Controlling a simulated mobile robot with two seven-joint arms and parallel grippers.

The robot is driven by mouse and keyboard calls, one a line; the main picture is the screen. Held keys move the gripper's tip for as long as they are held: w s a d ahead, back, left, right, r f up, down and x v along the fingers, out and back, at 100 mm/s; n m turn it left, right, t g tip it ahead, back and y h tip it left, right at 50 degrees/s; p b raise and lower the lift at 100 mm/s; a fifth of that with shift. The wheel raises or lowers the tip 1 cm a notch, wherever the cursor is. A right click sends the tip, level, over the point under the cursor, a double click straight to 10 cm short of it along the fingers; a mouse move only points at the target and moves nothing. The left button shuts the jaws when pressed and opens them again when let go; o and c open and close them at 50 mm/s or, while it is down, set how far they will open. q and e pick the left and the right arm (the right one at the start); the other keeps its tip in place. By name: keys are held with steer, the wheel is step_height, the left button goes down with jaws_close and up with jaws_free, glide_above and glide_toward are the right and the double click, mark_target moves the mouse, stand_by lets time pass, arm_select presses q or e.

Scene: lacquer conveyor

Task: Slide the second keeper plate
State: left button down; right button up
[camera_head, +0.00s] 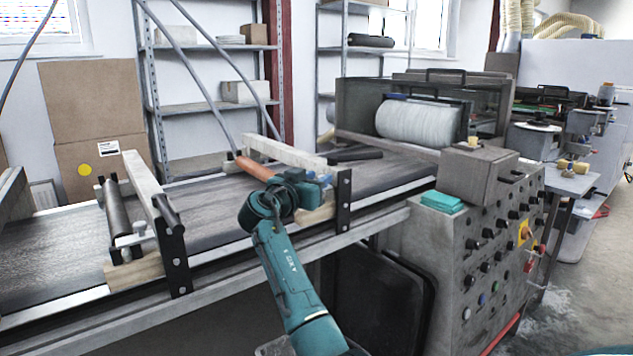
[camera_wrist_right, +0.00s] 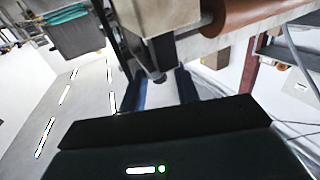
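Two upright dark plates with pale holes stand at the near rail of the conveyor. One keeper plate (camera_head: 172,243) is at the left roller frame, the other keeper plate (camera_head: 343,200) at the right roller frame. My right gripper (camera_head: 324,181) is at the near end of the right frame, just left of that plate. In the right wrist view, its two bluish fingers (camera_wrist_right: 162,88) are apart, with a small dark knob-like end (camera_wrist_right: 158,76) between their tips. Whether they touch it I cannot tell. My left gripper is not in view.
An orange-brown roller (camera_head: 254,167) lies along the right frame, and a grey roller (camera_head: 117,212) along the left one. The conveyor belt (camera_head: 60,245) is bare between them. A grey control cabinet (camera_head: 470,235) with knobs and a teal stack (camera_head: 441,202) stands at right.

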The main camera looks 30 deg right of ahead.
steer(key=shift+o, duration=0.8)
steer(key=shift+s+a, duration=0.15)
steer(key=shift+a, duration=0.15)
steer(key=v, duration=1.1)
steer(key=shift+a+b, duration=0.15)
steer(key=shift+b, duration=0.2)
steer(key=shift+s, duration=0.15)
